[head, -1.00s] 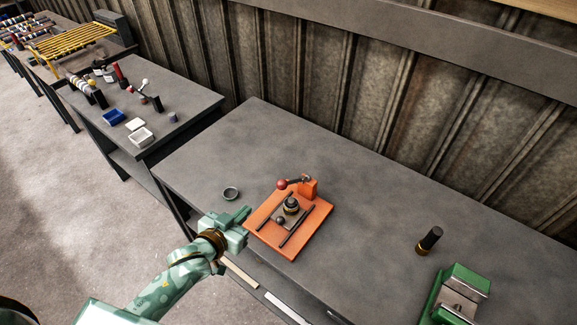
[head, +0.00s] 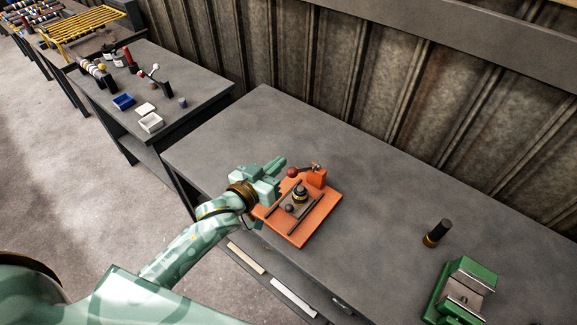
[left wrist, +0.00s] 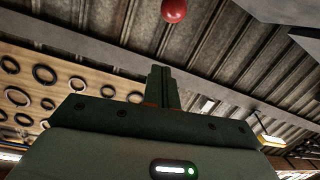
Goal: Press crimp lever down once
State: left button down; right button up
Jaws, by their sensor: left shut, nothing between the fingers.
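The crimp press has an orange base plate (head: 322,210) on the grey workbench. Its lever ends in a red ball knob (head: 293,173) and pivots at an orange block (head: 317,178) at the back of the plate. A dark round fixture (head: 300,194) with a part sits mid-plate between two dark rails. My left gripper (head: 279,163) is shut and empty, just left of the knob; no contact is evident. In the left wrist view the red knob (left wrist: 174,10) appears at the top edge, beyond the closed fingertips (left wrist: 161,72). My right gripper is out of view.
A black cylinder with a gold base (head: 437,233) and a green vise-like fixture (head: 463,290) stand on the right of the bench. A second table (head: 205,92) at upper left holds bins and small parts. The bench behind the press is clear.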

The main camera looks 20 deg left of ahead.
aim_at(289, 172)
pick_arm(q)
jog(key=x, duration=0.6)
jog(key=f, duration=0.1)
jog(key=s+f, duration=0.1)
jog(key=f, duration=0.1)
jog(key=shift+s+b, duration=0.15)
jog(key=shift+b, duration=0.15)
jog(key=shift+s+d+f, duration=0.1)
jog(key=shift+s+f, duration=0.15)
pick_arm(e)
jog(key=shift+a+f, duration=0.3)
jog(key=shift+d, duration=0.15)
